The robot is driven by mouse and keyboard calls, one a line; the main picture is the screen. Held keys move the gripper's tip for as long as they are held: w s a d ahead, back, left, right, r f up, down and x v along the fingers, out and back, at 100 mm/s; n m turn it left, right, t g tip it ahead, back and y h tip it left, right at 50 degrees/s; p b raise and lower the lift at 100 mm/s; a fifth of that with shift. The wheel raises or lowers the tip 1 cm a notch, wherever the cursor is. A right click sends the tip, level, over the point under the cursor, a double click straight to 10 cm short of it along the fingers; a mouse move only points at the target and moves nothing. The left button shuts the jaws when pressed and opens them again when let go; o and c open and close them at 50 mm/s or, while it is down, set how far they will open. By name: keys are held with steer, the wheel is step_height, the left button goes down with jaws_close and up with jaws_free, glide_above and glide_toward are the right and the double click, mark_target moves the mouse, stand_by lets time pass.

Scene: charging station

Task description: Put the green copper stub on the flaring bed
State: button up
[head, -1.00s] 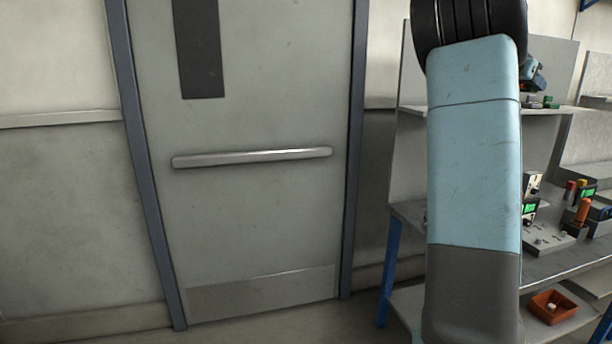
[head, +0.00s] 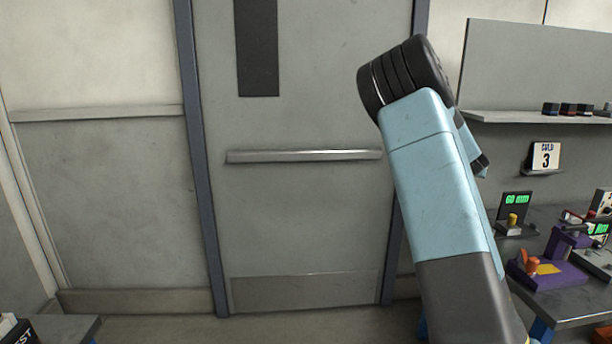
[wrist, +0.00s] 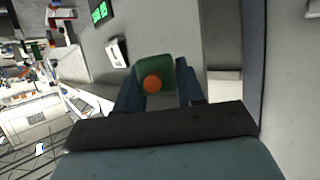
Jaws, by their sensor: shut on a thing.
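My gripper (wrist: 156,90) shows in the wrist view with its two dark blue fingers shut on the green copper stub (wrist: 167,67). The stub is a green piece with a round orange copper-coloured face (wrist: 152,84) towards the camera. It is held up off any surface. In the head view my arm hides the fingers and the stub. A purple device (head: 548,272) with an orange knob and a yellow patch sits on the bench at the right of the head view. I cannot tell for sure whether it is the flaring bed.
The grey bench (head: 575,303) at right also carries a green-lit display (head: 516,200). A closed grey door (head: 310,210) is ahead. Another table (head: 68,328) edges in at lower left.

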steer(key=s+a+f+n+t+y, duration=0.2)
steer(key=a+f+n+y, duration=0.35)
steer(key=a+f, duration=1.75)
steer(key=s+a+f+n+y, duration=0.1)
steer(key=s+a+f+y, duration=0.1)
steer(key=s+a+f, duration=0.7)
steer(key=s+f, duration=0.4)
steer(key=shift+s+n+t, duration=0.3)
steer(key=shift+s+n, duration=0.05)
